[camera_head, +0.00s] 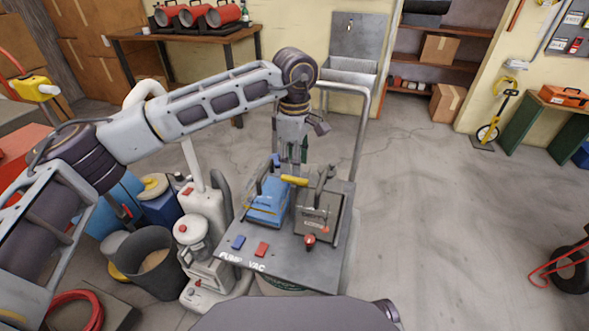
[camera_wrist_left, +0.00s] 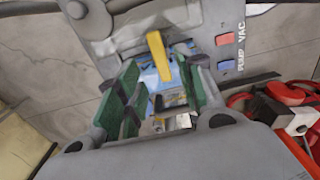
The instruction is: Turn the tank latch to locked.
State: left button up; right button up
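A yellow lever (camera_head: 294,180), which looks like the tank latch, sits at the back of the cart top between a blue unit (camera_head: 266,204) and a dark grey box (camera_head: 318,214). In the left wrist view the yellow lever (camera_wrist_left: 157,58) reaches into the gap between the green finger pads. My left gripper (camera_head: 292,158) points down just above and behind the lever. Its pads stand apart in the left wrist view (camera_wrist_left: 160,80), with the blue unit behind them. I cannot tell whether a pad touches the lever. My right gripper is not in view.
The grey cart (camera_head: 338,264) carries a blue switch (camera_head: 238,242), a red switch (camera_head: 261,249) and a red knob (camera_head: 310,240). A tall handle frame (camera_head: 361,130) rises at its back right. A dark bucket (camera_head: 152,265) stands left.

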aim_at(295, 179)
pick_arm(q)
notch_tip(295, 179, up, 7)
dwell(0.4)
jog(key=shift+f, duration=0.1)
dwell(0.3)
